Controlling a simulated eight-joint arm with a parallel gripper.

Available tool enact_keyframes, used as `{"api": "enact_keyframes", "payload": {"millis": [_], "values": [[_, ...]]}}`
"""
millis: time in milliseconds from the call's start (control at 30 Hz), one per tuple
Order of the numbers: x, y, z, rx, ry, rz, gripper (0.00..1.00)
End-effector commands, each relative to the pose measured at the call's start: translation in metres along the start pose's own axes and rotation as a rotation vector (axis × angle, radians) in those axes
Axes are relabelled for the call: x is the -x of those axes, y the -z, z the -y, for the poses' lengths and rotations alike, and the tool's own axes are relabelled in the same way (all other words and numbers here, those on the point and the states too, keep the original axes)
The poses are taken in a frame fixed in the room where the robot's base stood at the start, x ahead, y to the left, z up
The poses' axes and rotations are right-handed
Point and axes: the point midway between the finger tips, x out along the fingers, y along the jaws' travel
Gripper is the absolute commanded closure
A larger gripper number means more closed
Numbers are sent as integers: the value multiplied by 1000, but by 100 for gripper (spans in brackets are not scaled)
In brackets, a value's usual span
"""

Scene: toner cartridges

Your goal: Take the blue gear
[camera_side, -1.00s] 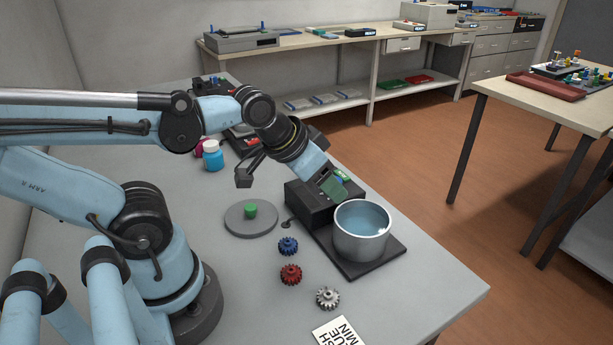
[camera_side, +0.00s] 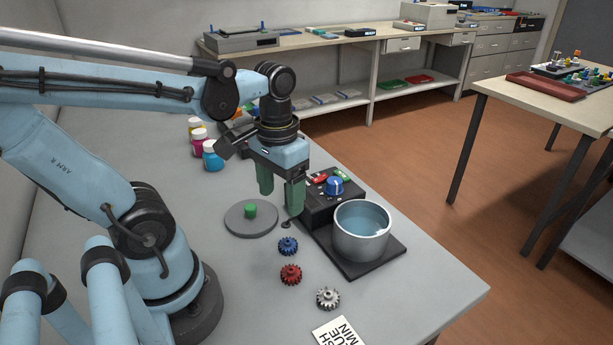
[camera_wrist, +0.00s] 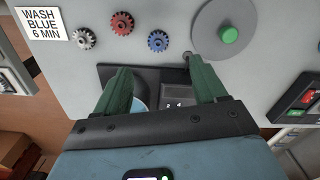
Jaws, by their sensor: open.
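The blue gear (camera_side: 288,246) lies flat on the grey table, behind the red gear (camera_side: 291,274) and the light grey metal gear (camera_side: 328,298). In the wrist view the blue gear (camera_wrist: 157,41) is at the top middle, beyond the fingertips. My gripper (camera_side: 281,200) is open and empty, its green fingers pointing down. It is above the table between the round grey disc and the black device, higher than the blue gear and behind it. In the wrist view my gripper's two fingers (camera_wrist: 158,68) are spread apart with nothing between them.
A metal pot of liquid (camera_side: 361,236) stands on the black device's plate, right of the gears. The device's control box (camera_side: 318,208) has a blue knob. A grey disc with a green peg (camera_side: 251,222) is at left. A card (camera_wrist: 41,22) reads "WASH BLUE 6 MIN".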

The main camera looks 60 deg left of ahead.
Motion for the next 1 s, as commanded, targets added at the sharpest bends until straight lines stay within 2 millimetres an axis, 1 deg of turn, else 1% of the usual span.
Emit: {"api": "enact_keyframes", "payload": {"millis": [500, 700, 867, 1000], "values": [[-51, 1, 0, -1, 0, -1, 29], [-63, 1, -1, -1, 0, -1, 29], [-67, 1, -1, -1, 0, -1, 29], [-73, 2, -2, -2, 0, -1, 29]]}}
